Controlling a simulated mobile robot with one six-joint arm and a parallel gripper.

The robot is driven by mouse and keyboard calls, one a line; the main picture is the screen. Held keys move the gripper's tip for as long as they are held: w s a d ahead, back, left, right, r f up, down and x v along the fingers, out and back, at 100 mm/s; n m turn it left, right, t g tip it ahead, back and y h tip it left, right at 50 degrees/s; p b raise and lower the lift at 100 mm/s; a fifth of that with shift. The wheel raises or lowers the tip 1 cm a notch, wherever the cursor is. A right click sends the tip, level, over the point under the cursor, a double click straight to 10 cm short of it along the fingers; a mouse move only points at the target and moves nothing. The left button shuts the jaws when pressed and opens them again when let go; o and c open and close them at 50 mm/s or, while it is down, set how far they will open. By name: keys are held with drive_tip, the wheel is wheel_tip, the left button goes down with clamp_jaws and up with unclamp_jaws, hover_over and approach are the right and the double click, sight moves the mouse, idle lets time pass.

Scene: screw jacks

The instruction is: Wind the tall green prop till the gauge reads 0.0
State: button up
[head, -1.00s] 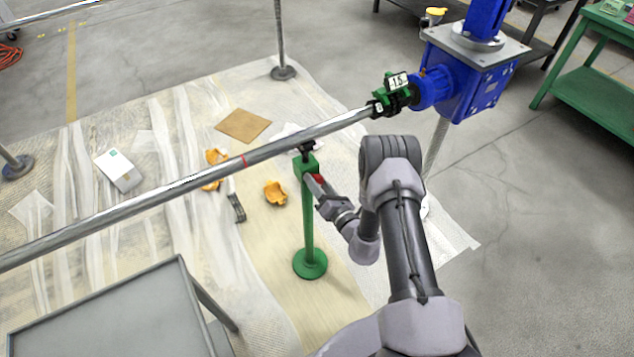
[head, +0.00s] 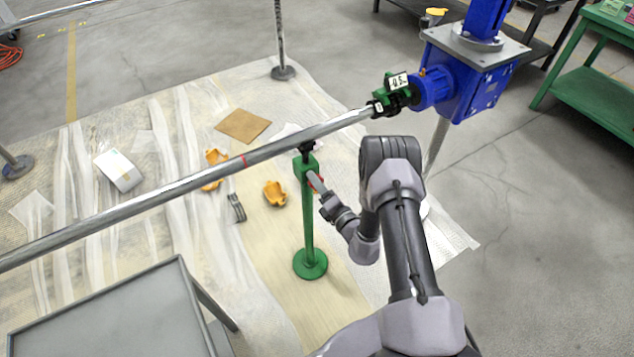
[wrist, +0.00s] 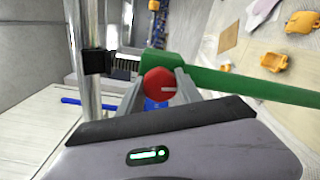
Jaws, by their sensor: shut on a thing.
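The tall green prop (head: 308,225) stands upright on its round base beneath the long steel pipe (head: 200,178). Its black head is at the underside of the pipe, and the wrist view shows a black pad against the pipe. A red knob (wrist: 159,86) with a pale mark sits on the side of the prop's green housing (head: 306,168). My gripper (wrist: 160,90) is shut on the red knob, one finger on each side. The gauge (head: 398,82) is on a green clamp at the pipe's right end and seems to read -0.5.
A blue gearbox (head: 470,80) holds the pipe's right end. A grey table (head: 110,310) stands at front left. Orange pieces (head: 275,194), a brown board (head: 242,126) and a white box (head: 118,170) lie on the sheeted floor.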

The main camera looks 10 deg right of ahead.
drive_tip(key=shift+m, duration=0.5)
drive_tip(key=o, duration=1.4)
drive_tip(key=shift+c, duration=0.2)
drive_tip(key=p+v, duration=0.5)
drive_tip(key=v, duration=1.2)
drive_tip(key=shift+s, duration=0.2)
